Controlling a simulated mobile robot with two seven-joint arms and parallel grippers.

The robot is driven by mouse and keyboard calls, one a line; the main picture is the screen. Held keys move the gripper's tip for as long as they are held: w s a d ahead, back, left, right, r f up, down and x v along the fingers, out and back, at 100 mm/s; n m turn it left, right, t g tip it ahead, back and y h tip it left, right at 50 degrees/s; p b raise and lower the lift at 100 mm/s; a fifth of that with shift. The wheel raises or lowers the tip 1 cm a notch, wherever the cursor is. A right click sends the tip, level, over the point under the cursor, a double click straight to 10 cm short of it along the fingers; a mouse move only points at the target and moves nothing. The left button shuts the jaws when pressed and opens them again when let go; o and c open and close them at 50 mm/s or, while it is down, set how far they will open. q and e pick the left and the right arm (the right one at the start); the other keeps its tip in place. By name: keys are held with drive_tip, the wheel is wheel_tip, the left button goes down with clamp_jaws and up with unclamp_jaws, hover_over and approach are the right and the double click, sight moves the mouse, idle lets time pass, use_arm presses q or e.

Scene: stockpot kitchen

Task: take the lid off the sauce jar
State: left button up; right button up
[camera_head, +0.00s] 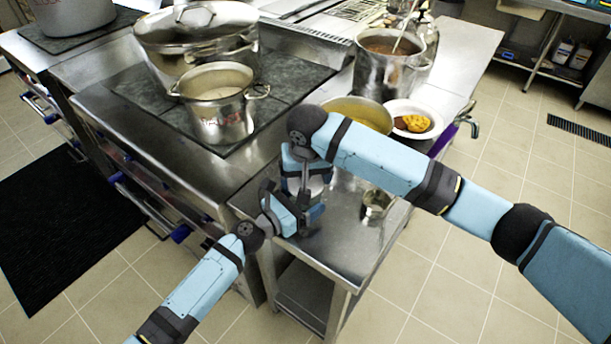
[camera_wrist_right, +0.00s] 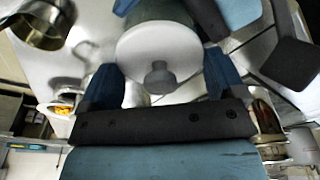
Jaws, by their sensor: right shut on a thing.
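The sauce jar (camera_head: 318,185) is a pale jar on the steel side table, largely hidden by my arms in the head view. In the right wrist view its round white lid (camera_wrist_right: 180,48) with a grey knob shows between the fingers of my right gripper (camera_wrist_right: 160,82), which is shut on the lid. My right gripper (camera_head: 305,172) points down over the jar. My left gripper (camera_head: 292,216) is low beside the jar, its blue parts on both sides of the jar in the wrist view. Whether it grips the jar is hidden. I cannot tell whether the lid touches the jar.
A small metal pot (camera_head: 375,206) stands right of the jar. Behind are a yellow-filled pan (camera_head: 374,101), a white plate with food (camera_head: 434,128) and a tall stockpot (camera_head: 372,78) with a ladle. Pots (camera_head: 217,122) stand on the stove at left. The table's front corner is clear.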

drive_tip(key=shift+r, duration=0.15)
drive_tip(key=shift+r, duration=1.9)
use_arm(q)
drive_tip(key=o, duration=1.1)
